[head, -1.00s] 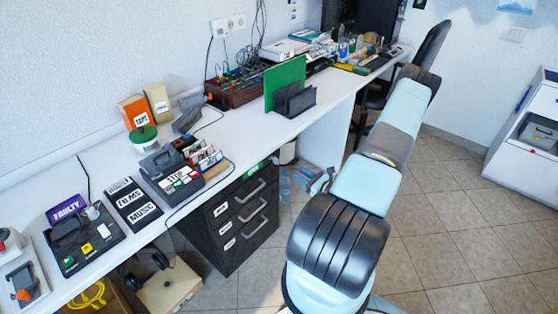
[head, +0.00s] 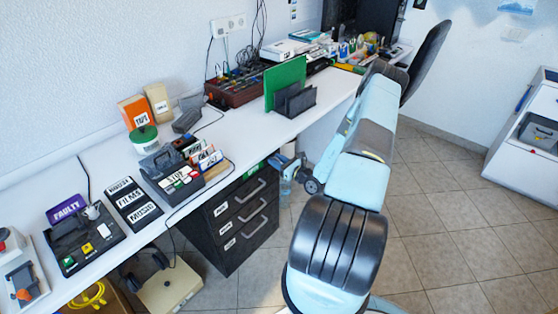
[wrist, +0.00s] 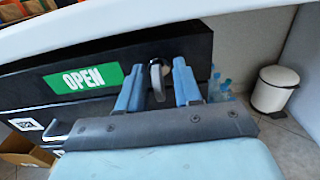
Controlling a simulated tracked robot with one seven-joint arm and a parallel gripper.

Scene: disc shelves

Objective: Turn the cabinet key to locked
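The black drawer cabinet (head: 215,235) stands under the white desk, its drawers closed. A green OPEN sign (wrist: 84,78) is on its top strip in the wrist view; green also shows there in the head view (head: 256,168). A metal key (wrist: 157,76) sticks out to the right of the sign. My gripper (wrist: 158,66) is open, one blue finger on each side of the key, with gaps visible. I cannot tell how deep the fingers reach around it. In the head view my gripper (head: 284,165) is at the cabinet's upper right corner.
The white desk (head: 235,145) overhangs the cabinet closely above my gripper. Blue bottles (wrist: 215,85) stand behind the right finger. A white bin (wrist: 274,90) stands further right. A headset (head: 148,264) and a cream box (head: 170,289) are left of the cabinet. Tiled floor (head: 445,220) is clear at right.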

